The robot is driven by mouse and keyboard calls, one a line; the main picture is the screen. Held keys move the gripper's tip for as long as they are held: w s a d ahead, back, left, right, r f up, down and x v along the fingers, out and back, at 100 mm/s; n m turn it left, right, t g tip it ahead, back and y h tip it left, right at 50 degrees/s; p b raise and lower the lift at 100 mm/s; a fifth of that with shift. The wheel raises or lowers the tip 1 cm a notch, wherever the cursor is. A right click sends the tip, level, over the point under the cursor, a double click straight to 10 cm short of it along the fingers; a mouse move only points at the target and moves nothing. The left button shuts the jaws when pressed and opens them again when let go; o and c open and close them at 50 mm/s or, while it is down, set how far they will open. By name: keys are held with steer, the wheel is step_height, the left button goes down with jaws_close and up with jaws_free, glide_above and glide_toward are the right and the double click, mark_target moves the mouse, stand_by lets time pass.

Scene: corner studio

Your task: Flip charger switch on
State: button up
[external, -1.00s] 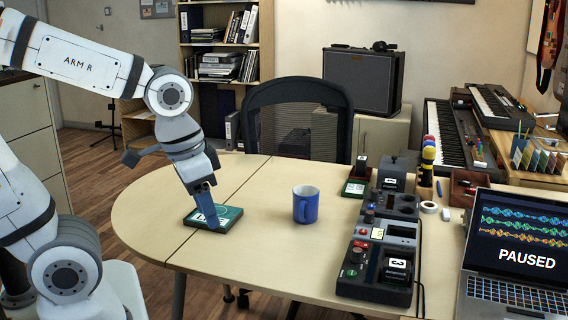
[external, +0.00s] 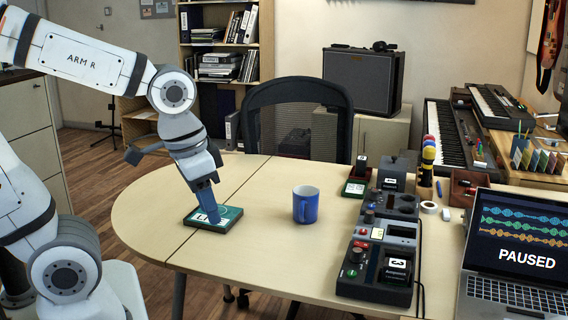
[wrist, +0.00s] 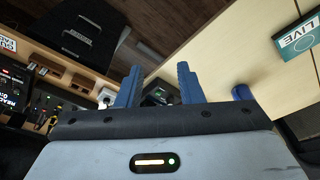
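The black charger console (external: 375,285) lies along the right side of the table. It has red and green controls, slots and a block marked 3; which control is its switch I cannot tell. My gripper (external: 212,219) points down at the left, over or on the green-edged pad (external: 232,219), far from the console. Contact with the pad is unclear. In the wrist view my gripper (wrist: 159,70) shows two blue fingers apart with nothing between them. A pad marked LIVE (wrist: 299,38) is at the upper right of that view.
A blue mug (external: 306,205) stands between my gripper and the console. An open laptop (external: 515,250) reading PAUSED is at the far right. A second green pad (external: 355,187) with a block lies behind the console. A chair (external: 298,105) stands behind the table. The table's front middle is clear.

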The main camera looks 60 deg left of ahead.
steer(key=w+r, duration=0.1)
steer(key=w, duration=0.2)
steer(key=w+r+n, duration=0.1)
steer(key=w, duration=0.3)
steer(key=w+a+r+n+g, duration=0.1)
steer(key=w, duration=0.3)
steer(key=shift+w+r, duration=0.2)
steer(key=shift+r, duration=0.05)
jaws_close()
steer(key=w+a+f+n+g, duration=0.1)
steer(key=w+f+n, duration=0.1)
steer(key=w, duration=0.7)
steer(key=w+a+f+n, duration=0.1)
steer(key=w+f, duration=0.3)
steer(key=w, duration=0.5)
steer(key=w+a+f+n+g+y, duration=0.1)
steer(key=w+a+f+n, duration=0.1)
steer(key=w, duration=0.8)
steer(key=shift+f+n+g+p, duration=0.3)
steer(key=shift+f+n+p, duration=0.1)
steer(key=shift+f+n, duration=0.5)
steer(key=shift+a, duration=0.1)
